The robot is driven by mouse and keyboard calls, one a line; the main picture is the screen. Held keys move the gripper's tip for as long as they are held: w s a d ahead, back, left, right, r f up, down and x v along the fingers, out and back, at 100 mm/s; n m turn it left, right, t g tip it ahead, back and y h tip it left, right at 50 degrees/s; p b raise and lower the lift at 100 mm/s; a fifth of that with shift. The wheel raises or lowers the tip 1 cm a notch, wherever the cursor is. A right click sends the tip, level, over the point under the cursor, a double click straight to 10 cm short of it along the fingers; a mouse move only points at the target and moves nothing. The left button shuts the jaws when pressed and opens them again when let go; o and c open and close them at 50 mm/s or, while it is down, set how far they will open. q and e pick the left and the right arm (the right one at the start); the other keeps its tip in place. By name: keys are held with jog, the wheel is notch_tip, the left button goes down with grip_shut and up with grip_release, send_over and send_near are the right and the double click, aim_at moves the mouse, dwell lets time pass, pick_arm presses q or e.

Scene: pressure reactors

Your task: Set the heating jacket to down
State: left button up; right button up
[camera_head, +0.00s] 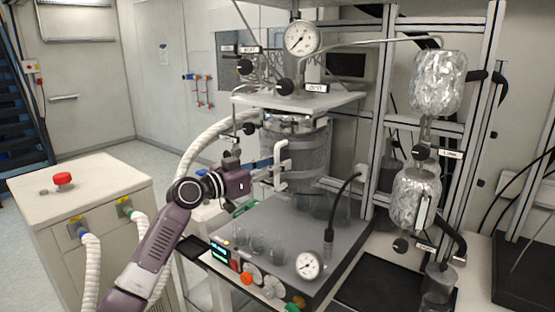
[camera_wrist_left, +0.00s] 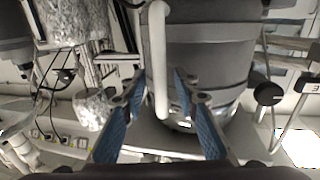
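The heating jacket (camera_head: 312,150) is a dark grey cylinder under the reactor's white top plate, with a bright metal rim above it. A white bar handle (camera_head: 281,168) stands upright on its side. The jacket (camera_wrist_left: 208,55) and handle (camera_wrist_left: 157,60) fill the middle of the left wrist view. My left gripper (camera_head: 270,165) is at the handle from the left. In the wrist view the fingers of this gripper (camera_wrist_left: 159,88) are spread, with the handle between them and gaps visible on both sides. My right gripper is not in view.
A grey bench (camera_head: 265,225) with glassware, gauge and knobs lies below the jacket. A cabinet (camera_head: 80,190) with a red button stands left. White hoses and metal frame posts (camera_head: 378,100) flank the reactor. Foil-wrapped vessels (camera_head: 438,82) hang at right.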

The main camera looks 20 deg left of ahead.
pick_arm(q)
jog(key=shift+w+d+f, duration=0.1)
jog(key=shift+w, duration=0.15)
grip_shut()
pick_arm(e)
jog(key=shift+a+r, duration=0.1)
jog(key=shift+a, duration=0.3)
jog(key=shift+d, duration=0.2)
